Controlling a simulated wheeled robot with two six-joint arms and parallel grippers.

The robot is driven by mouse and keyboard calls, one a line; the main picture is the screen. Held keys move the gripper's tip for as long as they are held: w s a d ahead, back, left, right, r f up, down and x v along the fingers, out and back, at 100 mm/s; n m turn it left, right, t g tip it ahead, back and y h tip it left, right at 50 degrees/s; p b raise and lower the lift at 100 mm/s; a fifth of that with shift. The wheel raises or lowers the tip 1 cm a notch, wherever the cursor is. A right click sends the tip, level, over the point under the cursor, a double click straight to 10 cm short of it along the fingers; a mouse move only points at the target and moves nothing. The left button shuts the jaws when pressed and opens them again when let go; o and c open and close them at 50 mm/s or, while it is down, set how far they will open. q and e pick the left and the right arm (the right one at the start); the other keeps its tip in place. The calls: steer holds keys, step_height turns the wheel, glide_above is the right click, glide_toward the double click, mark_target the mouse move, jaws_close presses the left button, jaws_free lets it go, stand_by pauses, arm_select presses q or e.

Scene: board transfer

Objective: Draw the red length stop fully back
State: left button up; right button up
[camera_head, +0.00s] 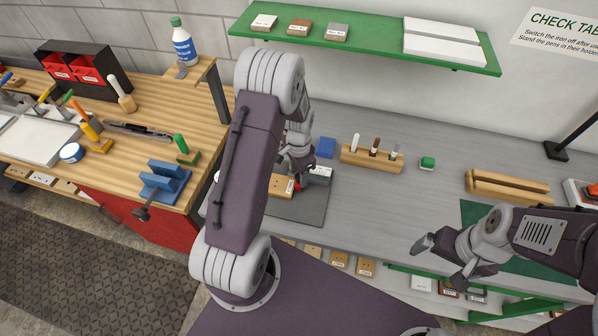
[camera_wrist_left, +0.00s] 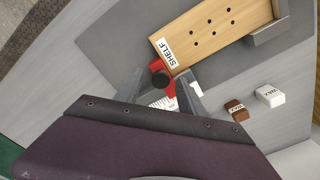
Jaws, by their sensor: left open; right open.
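The red length stop (camera_wrist_left: 169,89) with its black knob shows in the left wrist view, close to the SHELF-labelled end of a light wooden board (camera_wrist_left: 215,38). A white scale strip lies under the stop, partly hidden. My left gripper (camera_wrist_left: 162,84) is open, with one finger on each side of the stop; I cannot tell whether they touch it. In the head view my left gripper (camera_head: 297,174) is over the dark mat, and the board (camera_head: 280,187) is partly hidden by my arm. My right gripper (camera_head: 442,264) is open and empty at the bench's front right.
A brown block (camera_wrist_left: 236,110) and a white block (camera_wrist_left: 270,95) lie beside the fixture. In the head view a wooden pen holder (camera_head: 372,160) and a blue block (camera_head: 326,148) stand behind. A grey bracket (camera_wrist_left: 270,32) sits at the board's side. The bench's middle is clear.

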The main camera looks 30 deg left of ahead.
arm_select(q)
jaws_close()
stand_by(1.4)
